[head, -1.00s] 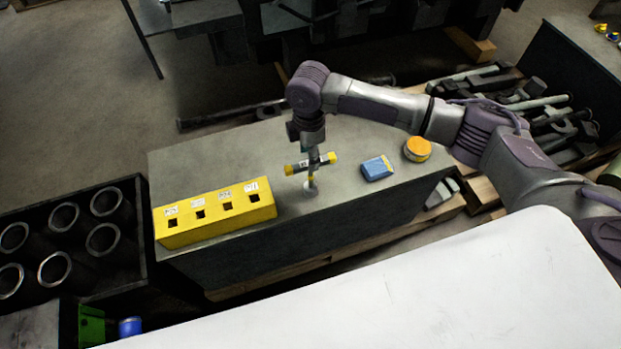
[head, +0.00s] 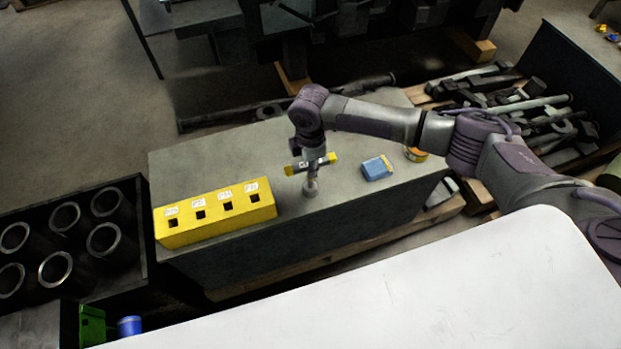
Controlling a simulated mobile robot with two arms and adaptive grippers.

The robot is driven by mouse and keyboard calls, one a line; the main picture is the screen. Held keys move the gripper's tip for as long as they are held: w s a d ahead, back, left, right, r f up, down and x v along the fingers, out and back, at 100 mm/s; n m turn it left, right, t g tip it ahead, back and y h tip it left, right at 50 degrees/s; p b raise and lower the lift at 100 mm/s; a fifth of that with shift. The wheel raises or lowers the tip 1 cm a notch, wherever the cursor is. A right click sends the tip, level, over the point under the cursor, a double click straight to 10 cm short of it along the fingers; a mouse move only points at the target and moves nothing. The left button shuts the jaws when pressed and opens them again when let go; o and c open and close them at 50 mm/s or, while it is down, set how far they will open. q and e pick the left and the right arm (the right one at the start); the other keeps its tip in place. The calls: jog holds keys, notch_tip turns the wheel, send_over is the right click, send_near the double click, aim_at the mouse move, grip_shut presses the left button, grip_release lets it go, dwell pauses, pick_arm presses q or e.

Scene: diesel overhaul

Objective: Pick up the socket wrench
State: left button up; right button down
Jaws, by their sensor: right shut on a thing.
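The socket wrench (head: 331,158) is T-shaped, with a dark crossbar and yellow ends. It stands upright on the grey bench top, its foot in or on a small round light-grey piece (head: 311,189). My right gripper (head: 313,169) points down from above and is shut on the wrench around the middle of the crossbar. The fingers are small and dark here and cover part of the bar and upper shaft. My left gripper is not in view.
A yellow block (head: 240,214) with several labelled square holes lies left of the wrench. A blue box (head: 377,168) and an orange-topped tin (head: 416,154), partly hidden by my arm, lie to the right. The grey bench (head: 190,163) is clear behind the yellow block.

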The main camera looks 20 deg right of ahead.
jog(key=shift+r, duration=0.1)
dwell(0.4)
jog(key=shift+r, duration=0.5)
notch_tip(320, 180, up, 3)
jog(key=shift+w+f, duration=0.1)
jog(key=shift+f, duration=0.1)
jog(key=s+d+r, duration=0.4)
jog(key=d+r, duration=0.3)
jog(key=d, duration=0.3)
jog(key=shift+s+d+r, duration=0.15)
jog(key=shift+s+d, duration=0.15)
jog(key=shift+d, duration=0.1)
jog(key=c, duration=1.7)
grip_release()
jog(key=shift+c, duration=0.2)
grip_shut()
